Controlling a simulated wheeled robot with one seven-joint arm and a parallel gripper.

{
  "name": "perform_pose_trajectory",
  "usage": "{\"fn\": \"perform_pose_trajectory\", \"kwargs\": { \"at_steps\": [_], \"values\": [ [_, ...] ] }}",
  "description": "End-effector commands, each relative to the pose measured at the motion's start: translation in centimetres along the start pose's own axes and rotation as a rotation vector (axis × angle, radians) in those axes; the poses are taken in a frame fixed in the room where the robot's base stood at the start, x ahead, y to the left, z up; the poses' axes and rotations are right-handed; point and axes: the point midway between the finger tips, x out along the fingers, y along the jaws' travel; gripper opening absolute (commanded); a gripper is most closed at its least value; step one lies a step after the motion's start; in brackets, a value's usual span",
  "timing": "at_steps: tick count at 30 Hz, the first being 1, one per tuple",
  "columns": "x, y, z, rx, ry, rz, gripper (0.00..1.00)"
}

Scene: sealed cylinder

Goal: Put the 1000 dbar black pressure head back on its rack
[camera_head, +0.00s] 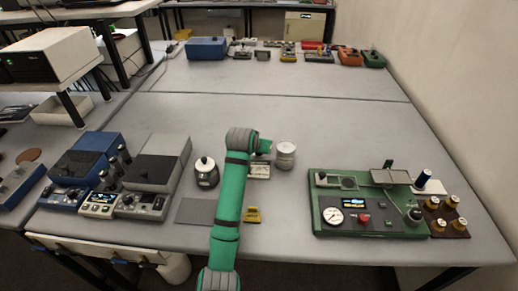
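A dark, round-topped head (414,214) sits at the right front corner of the green console (385,231). I cannot read any pressure marking, so I cannot tell whether it is the 1000 dbar one. A small brown rack (434,232) stands against the console's right side and carries several brass-coloured heads with pale tops (453,202). My green arm reaches up the middle of the picture and bends at a grey joint. A short green link points right from there, left of a silver cylinder (285,156). My gripper's fingers are not visible.
A black pot with a metal cap (206,173) stands left of my arm, near a grey-topped box (157,165). A yellow block (253,214) lies right of my arm. The table's middle is clear.

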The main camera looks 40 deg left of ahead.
Motion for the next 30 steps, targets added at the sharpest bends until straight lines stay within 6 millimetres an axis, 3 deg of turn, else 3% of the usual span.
{"fn": "perform_pose_trajectory", "kwargs": {
  "at_steps": [10, 16, 30],
  "values": [
    [0.86, -0.01, 0.02, 0.000, 0.001, 0.000, 0.46],
    [0.84, 0.00, 0.02, 0.000, 0.001, 0.000, 0.00],
    [0.13, 0.01, -0.74, 0.001, 0.003, 0.000, 0.00]
  ]
}}
